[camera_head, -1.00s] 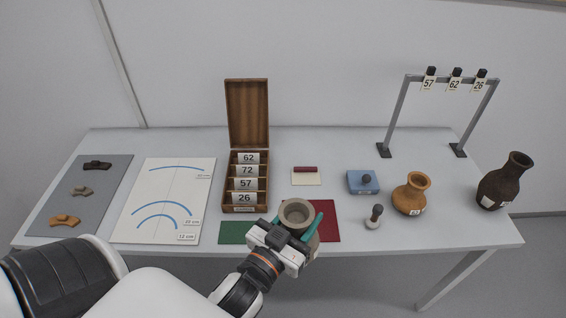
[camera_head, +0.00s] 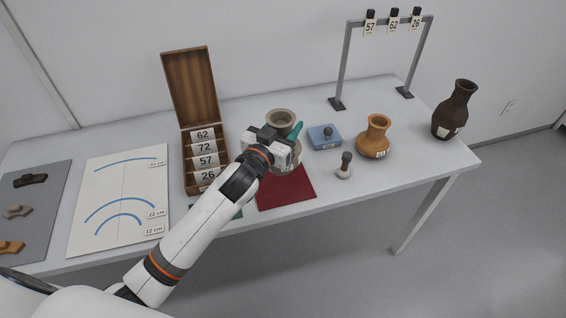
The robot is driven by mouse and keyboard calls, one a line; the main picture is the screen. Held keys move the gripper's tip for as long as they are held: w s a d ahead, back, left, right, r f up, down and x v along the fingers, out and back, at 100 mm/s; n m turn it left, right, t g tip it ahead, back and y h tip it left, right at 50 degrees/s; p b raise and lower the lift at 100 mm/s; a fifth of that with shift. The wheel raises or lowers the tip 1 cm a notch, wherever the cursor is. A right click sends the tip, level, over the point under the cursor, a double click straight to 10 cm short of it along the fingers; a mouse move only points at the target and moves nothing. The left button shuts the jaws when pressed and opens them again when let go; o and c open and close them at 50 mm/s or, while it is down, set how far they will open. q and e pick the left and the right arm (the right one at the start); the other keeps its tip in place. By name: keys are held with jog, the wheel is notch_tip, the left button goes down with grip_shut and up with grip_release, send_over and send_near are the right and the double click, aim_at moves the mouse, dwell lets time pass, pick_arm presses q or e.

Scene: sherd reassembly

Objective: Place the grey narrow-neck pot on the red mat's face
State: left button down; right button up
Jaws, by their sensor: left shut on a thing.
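The grey narrow-neck pot (camera_head: 281,119) is upright at the back edge of the red mat (camera_head: 287,193), its body partly hidden by my left gripper. My left gripper (camera_head: 283,139) is shut on the pot, with a teal finger showing on its right side. The front of the red mat is bare. I cannot tell whether the pot's base touches the mat. My right gripper is not in view.
A wooden box (camera_head: 191,134) with number cards stands left of the pot. A blue pad (camera_head: 324,138), a small stamp (camera_head: 344,166), an orange pot (camera_head: 374,137) and a dark vase (camera_head: 454,110) stand to the right. A metal rack (camera_head: 343,62) rises behind them.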

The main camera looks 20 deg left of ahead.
pick_arm(q)
notch_tip(320, 180, down, 3)
jog(key=shift+r, duration=0.2)
jog(key=shift+f, duration=0.45)
notch_tip(320, 180, down, 3)
jog(key=shift+f+b, duration=0.2)
jog(key=shift+b, duration=0.25)
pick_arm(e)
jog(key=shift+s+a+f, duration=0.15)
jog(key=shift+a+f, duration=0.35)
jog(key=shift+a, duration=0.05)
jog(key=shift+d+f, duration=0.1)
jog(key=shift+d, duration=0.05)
pick_arm(q)
jog(key=c, duration=1)
grip_release()
jog(key=shift+f, duration=0.15)
jog(key=o, duration=0.3)
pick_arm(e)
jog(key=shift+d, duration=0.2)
